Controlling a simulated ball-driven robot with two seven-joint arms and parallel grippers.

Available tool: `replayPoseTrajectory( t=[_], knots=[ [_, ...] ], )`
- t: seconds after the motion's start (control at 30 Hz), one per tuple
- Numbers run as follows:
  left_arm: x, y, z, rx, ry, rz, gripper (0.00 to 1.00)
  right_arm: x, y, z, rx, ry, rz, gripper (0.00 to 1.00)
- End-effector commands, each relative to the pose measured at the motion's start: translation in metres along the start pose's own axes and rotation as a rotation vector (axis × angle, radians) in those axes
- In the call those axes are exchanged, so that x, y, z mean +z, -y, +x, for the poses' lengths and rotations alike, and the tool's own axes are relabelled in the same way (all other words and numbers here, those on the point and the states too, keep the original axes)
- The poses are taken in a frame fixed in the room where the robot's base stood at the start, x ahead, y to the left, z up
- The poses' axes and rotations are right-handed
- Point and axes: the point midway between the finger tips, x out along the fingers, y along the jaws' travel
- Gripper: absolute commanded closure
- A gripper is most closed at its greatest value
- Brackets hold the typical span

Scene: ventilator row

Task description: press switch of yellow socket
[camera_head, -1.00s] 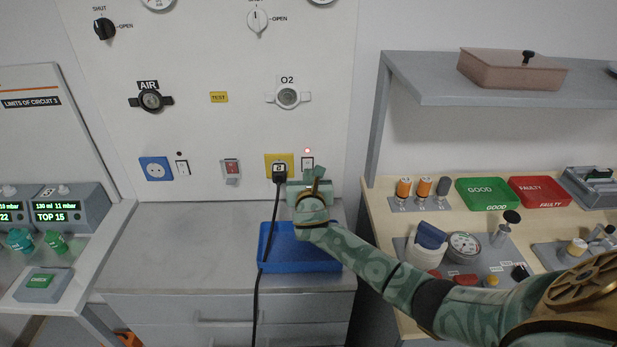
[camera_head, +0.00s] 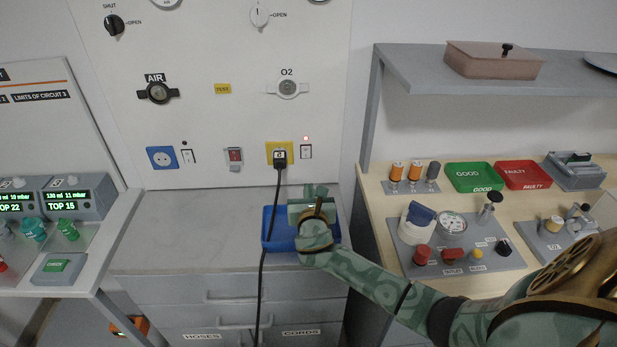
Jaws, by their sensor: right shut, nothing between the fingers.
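The yellow socket (camera_head: 271,147) is on the white wall panel, with a black plug (camera_head: 280,158) in it and a black cord hanging down. Its white switch (camera_head: 306,152) sits just to its right, under a small lit red lamp (camera_head: 306,138). My right gripper (camera_head: 316,190) is shut and empty. It is below the switch, in front of the blue tray, and apart from the panel. My left gripper is not in view.
A blue tray (camera_head: 273,241) stands on the grey cabinet top (camera_head: 190,235). A blue socket (camera_head: 162,157) with its own switch (camera_head: 188,156) and a red rocker switch (camera_head: 234,156) are further left. A wooden bench (camera_head: 375,185) with instruments is at right, under a grey shelf (camera_head: 400,77).

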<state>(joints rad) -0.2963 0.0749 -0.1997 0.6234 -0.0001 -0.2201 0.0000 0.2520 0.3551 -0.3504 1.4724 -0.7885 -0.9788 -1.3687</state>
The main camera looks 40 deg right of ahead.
Motion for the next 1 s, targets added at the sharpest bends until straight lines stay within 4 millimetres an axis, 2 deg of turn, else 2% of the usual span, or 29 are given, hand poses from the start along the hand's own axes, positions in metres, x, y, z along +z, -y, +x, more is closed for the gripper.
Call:
replayPoseTrajectory(
  t=[0.1,0.3,1.0],
  knots=[
    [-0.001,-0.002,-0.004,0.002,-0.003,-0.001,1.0,-0.004,0.0,-0.018,0.001,-0.002,0.0,1.0],
    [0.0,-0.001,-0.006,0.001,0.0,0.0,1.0,-0.007,0.0,-0.031,-0.001,-0.001,0.001,1.0],
    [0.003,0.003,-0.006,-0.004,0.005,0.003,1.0,-0.008,0.0,-0.032,0.0,0.0,0.0,1.0]
  ],
)
